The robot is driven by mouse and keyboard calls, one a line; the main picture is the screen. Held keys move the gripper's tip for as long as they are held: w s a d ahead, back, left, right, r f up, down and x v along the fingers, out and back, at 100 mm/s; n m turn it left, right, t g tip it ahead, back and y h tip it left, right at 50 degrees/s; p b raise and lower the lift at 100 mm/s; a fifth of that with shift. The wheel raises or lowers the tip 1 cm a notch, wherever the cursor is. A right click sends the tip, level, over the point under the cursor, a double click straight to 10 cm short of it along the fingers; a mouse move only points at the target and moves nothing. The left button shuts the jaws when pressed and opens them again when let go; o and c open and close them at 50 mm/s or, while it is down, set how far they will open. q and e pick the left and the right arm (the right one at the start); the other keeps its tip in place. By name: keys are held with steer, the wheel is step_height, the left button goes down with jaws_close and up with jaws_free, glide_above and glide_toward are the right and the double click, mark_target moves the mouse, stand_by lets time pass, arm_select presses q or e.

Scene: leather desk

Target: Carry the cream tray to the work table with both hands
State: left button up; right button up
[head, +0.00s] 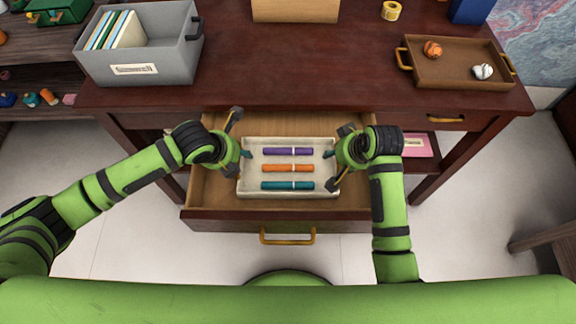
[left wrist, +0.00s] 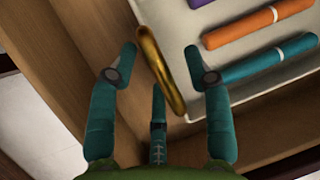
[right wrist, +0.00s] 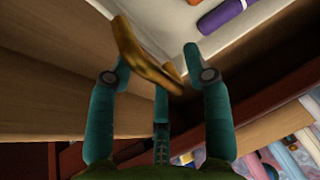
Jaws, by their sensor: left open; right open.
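The cream tray (head: 331,187) lies inside the open drawer, holding a purple, an orange and a teal marker. It also shows in the left wrist view (left wrist: 197,32) and right wrist view (right wrist: 178,16). My left gripper (head: 238,150) is open at the tray's left end. In the left wrist view a brass handle (left wrist: 160,72) stands between its spread fingers. My right gripper (head: 336,156) is open at the right end. In the right wrist view the other brass handle (right wrist: 147,58) lies between its fingers. I cannot tell whether the fingers touch the handles.
The drawer (head: 215,213) is pulled out of a dark wooden desk (head: 260,85), its walls close around the tray. On the desk are a grey bin (head: 165,65) of folders, a brown tray (head: 455,72) with two crumpled balls, and a tape roll (head: 391,11). The desk's middle is clear.

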arm_select(q)
jaws_close()
arm_select(e)
jaws_close()
arm_select(q)
steer(key=shift+r, duration=0.2)
arm_select(e)
steer(key=shift+r, duration=0.15)
